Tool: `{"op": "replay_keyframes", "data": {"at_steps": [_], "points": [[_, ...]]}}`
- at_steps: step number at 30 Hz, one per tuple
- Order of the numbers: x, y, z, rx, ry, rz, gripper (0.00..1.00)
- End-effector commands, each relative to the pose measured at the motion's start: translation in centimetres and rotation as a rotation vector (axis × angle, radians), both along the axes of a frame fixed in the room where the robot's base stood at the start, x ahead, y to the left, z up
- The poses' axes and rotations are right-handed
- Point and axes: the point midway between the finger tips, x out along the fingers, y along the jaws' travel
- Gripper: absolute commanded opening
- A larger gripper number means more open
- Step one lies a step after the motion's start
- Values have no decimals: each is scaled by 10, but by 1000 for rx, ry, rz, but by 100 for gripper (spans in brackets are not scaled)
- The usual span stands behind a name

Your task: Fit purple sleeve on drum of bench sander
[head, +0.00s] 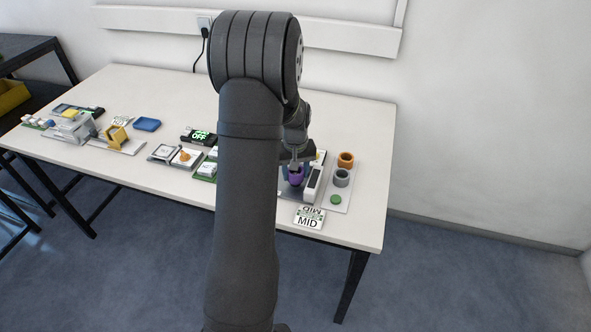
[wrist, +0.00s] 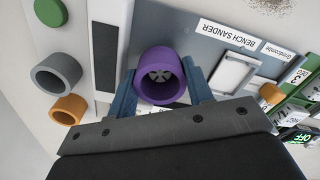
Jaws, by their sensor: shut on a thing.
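The purple sleeve (head: 296,177) is at the bench sander (head: 313,181), left of its upright white and black block. In the wrist view, my gripper (wrist: 163,84) is shut on the purple sleeve (wrist: 161,60), with one blue finger on each side. A grey spoked part, likely the drum (wrist: 161,74), shows inside the sleeve's opening. I cannot tell how far the sleeve is down around it. The sander's plate with its BENCH SANDER label (wrist: 229,38) lies beside the sleeve in the wrist view.
An orange ring (head: 346,159), a grey ring (head: 341,178) and a green disc (head: 336,199) sit on a light plate right of the sander. A MID card (head: 308,218) lies in front. Other stations, with an OFF display (head: 201,135), stand to the left.

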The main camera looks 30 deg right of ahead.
Motion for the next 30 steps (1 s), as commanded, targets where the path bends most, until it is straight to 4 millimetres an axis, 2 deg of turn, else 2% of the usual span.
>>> {"op": "replay_keyframes", "data": {"at_steps": [17, 30], "points": [[0, 0, -4, 0, 0, 0, 25], [0, 0, -15, 0, 0, 0, 25]]}}
